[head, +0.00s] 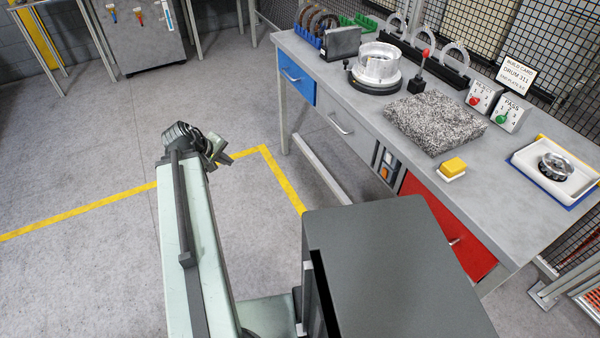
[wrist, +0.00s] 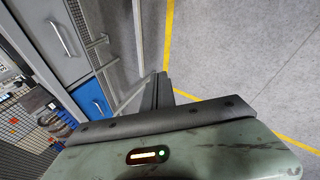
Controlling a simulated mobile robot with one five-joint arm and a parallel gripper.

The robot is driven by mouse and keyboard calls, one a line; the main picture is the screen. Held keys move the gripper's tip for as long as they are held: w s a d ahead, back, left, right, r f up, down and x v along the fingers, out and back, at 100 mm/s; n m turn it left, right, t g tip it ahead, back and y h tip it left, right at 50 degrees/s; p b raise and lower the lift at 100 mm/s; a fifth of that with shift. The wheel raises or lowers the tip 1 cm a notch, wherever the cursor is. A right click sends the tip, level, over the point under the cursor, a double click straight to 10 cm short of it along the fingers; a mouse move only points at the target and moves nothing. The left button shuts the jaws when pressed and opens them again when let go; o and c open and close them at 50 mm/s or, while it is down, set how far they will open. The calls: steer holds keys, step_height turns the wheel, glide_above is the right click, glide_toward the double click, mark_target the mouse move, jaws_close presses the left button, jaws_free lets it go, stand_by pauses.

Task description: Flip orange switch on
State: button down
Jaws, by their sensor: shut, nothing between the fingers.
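A small switch panel (head: 386,162) is set in the bench front, between the grey drawer and the red door. An orange switch (head: 384,172) shows low on it; it is too small to tell its position. My gripper (head: 220,157) is shut and empty at the end of my arm, above the floor, well left of the panel and apart from the bench. In the wrist view its dark fingers (wrist: 158,91) are together, with floor and a bench leg beyond. The orange switch does not show in the wrist view.
The workbench (head: 400,100) carries a granite block (head: 435,122), a yellow button (head: 453,167) and a white tray (head: 525,165). A blue drawer (head: 296,78) and red door (head: 440,220) are in its front. Open floor (head: 100,140) lies to the left.

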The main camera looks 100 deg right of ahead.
steer(key=s+a+f+m+g+b, duration=0.1)
steer(key=s+a, duration=0.2)
steer(key=s, duration=1)
steer(key=s+a+m+g+y+b, duration=0.1)
steer(key=s+a+g+b, duration=0.1)
steer(key=s, duration=1.2)
steer(key=s+a+f+m+g+y+b, duration=0.1)
steer(key=s+a, duration=0.3)
steer(key=s, duration=0.9)
steer(key=shift+s+a+f+m+g+b, duration=0.15)
steer(key=shift+f+m+g+b, duration=0.2)
steer(key=shift+m+g+b, duration=0.2)
